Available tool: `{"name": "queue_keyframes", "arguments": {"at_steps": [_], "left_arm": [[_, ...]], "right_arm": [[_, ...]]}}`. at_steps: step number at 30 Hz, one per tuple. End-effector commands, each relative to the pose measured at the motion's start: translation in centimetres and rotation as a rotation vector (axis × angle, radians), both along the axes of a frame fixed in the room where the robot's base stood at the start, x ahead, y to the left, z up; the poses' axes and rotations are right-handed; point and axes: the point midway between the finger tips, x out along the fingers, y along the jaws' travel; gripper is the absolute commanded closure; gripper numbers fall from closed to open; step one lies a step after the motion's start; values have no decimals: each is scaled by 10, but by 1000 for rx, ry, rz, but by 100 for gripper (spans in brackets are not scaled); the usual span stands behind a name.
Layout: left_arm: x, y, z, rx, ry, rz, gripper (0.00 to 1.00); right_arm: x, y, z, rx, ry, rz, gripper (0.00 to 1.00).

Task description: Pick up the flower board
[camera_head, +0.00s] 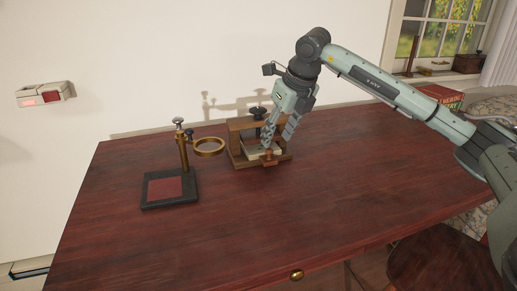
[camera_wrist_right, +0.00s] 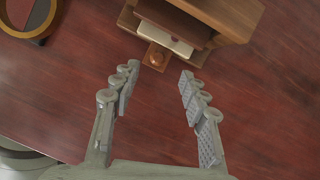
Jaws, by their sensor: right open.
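A wooden press (camera_head: 236,144) with a dark screw knob on top stands near the back of the table. A pale flat layer (camera_wrist_right: 172,39) lies inside it, and a small brown wooden piece with a round knob (camera_wrist_right: 155,57) sticks out at its front. I take this piece and layer to be the flower board, but I cannot tell its full extent. My right gripper (camera_wrist_right: 158,74) is open, with the round knob just beyond and between its fingertips. In the head view, the right gripper (camera_head: 277,146) hangs at the front of the press, hiding part of it. My left gripper is not seen.
A brass magnifier stand (camera_head: 184,157) with a dark base and red pad stands left of the press. The dark red table (camera_head: 290,220) is clear in front. A wall box (camera_head: 45,94) is at left. A chair (camera_head: 430,262) stands at lower right.

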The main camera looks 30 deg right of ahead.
Motion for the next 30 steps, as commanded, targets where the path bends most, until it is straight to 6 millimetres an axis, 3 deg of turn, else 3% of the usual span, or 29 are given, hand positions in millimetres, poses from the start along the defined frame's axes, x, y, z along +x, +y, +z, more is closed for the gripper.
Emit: {"name": "queue_keyframes", "arguments": {"at_steps": [12, 21, 30], "left_arm": [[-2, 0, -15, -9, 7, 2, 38], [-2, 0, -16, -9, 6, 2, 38], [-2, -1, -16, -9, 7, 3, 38]], "right_arm": [[25, 5, -49, 3, 2, 3, 56], [27, 5, -54, 2, 0, 3, 56], [27, 5, -53, 2, 0, 3, 93]]}}
